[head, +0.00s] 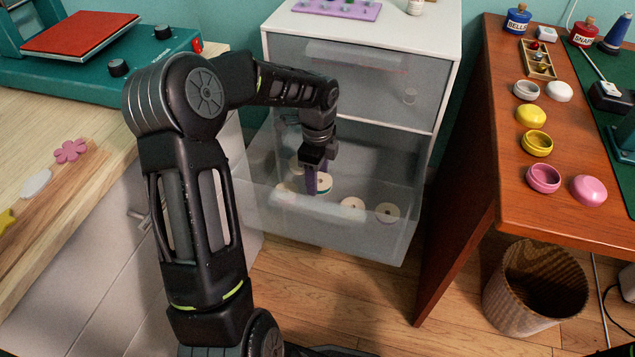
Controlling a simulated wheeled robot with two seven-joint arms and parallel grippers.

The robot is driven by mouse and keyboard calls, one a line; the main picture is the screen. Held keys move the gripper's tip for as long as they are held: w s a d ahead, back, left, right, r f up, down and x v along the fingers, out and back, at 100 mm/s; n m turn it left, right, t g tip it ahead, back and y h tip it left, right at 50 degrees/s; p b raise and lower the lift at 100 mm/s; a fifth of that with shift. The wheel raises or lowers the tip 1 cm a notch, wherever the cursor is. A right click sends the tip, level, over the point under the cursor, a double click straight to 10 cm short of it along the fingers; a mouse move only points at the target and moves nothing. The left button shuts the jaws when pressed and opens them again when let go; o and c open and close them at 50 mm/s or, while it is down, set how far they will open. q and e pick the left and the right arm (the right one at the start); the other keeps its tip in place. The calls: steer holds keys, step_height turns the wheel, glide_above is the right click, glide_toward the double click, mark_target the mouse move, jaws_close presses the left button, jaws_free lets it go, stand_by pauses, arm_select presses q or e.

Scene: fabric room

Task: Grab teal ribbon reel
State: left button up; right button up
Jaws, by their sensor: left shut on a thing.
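My left gripper (316,183) reaches down into an open, see-through drawer (385,248) of the white drawer unit. Its purple fingers are shut on a ribbon reel (325,184) with a pale round face and dark centre hole. Most of that reel's ribbon is hidden by the fingers, with only a little of its edge showing. Other pale-faced reels lie in the drawer, one (352,206) and another (387,212) to the right, and more partly hidden to the left of the fingers. The ribbon colours are hard to tell through the frosted front. My right gripper is not in view.
The closed upper drawer (360,80) sits above the open one. A wooden table (480,180) with round boxes and bottles stands close on the right, a waste bin (535,290) below it. A light worktop (90,190) with a teal press is on the left.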

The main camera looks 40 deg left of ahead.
arm_select(q)
step_height(320, 180, up, 4)
steer(key=shift+r+p, duration=0.1)
steer(key=shift+p, duration=0.4)
